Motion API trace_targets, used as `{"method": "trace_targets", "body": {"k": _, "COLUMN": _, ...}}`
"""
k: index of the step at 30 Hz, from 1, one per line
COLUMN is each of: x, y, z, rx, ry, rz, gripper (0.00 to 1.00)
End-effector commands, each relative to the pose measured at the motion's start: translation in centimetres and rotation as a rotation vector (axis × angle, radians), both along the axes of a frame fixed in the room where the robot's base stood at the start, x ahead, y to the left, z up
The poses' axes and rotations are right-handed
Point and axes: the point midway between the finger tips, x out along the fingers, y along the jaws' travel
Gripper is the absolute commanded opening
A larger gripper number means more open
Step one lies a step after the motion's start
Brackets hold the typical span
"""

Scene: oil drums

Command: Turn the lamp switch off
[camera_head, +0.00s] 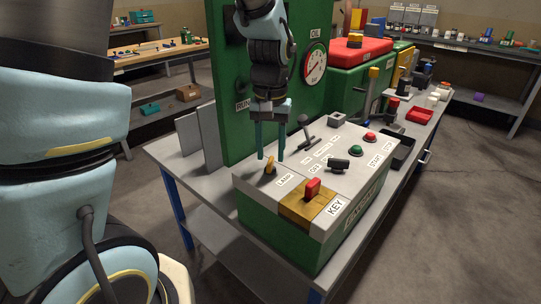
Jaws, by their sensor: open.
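The lamp switch (270,166) is a small yellow-orange toggle beside the LAMP label (285,180), at the left of the sloped grey panel top of the green control box (315,176). My gripper (270,157) points down over this switch, with its two teal fingers apart. The fingertips appear to be on either side of the switch, close to the panel. I cannot tell whether they touch it. The upper end of the switch shows between the fingertips.
A red key switch (312,188) on a brass plate, a black knob (338,164), a lever (306,131), a green button (356,150) and a red button (369,137) share the panel. A green upright board with a gauge (315,65) stands behind.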

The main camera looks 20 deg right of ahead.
Motion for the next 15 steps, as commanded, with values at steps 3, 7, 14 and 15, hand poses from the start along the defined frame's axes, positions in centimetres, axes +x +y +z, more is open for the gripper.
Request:
{"method": "trace_targets", "body": {"k": 3, "x": 0.1, "y": -0.1, "z": 2.4, "rx": -0.005, "ry": -0.005, "rz": 0.001, "gripper": 0.45}}
{"method": "trace_targets", "body": {"k": 7, "x": 0.1, "y": -0.1, "z": 5.0, "rx": -0.005, "ry": -0.004, "rz": 0.000, "gripper": 0.45}}
{"method": "trace_targets", "body": {"k": 14, "x": 0.0, "y": 0.0, "z": 8.3, "rx": -0.001, "ry": -0.002, "rz": 0.000, "gripper": 0.45}}
{"method": "trace_targets", "body": {"k": 15, "x": 0.0, "y": 0.0, "z": 8.6, "rx": -0.001, "ry": -0.002, "rz": 0.000, "gripper": 0.45}}
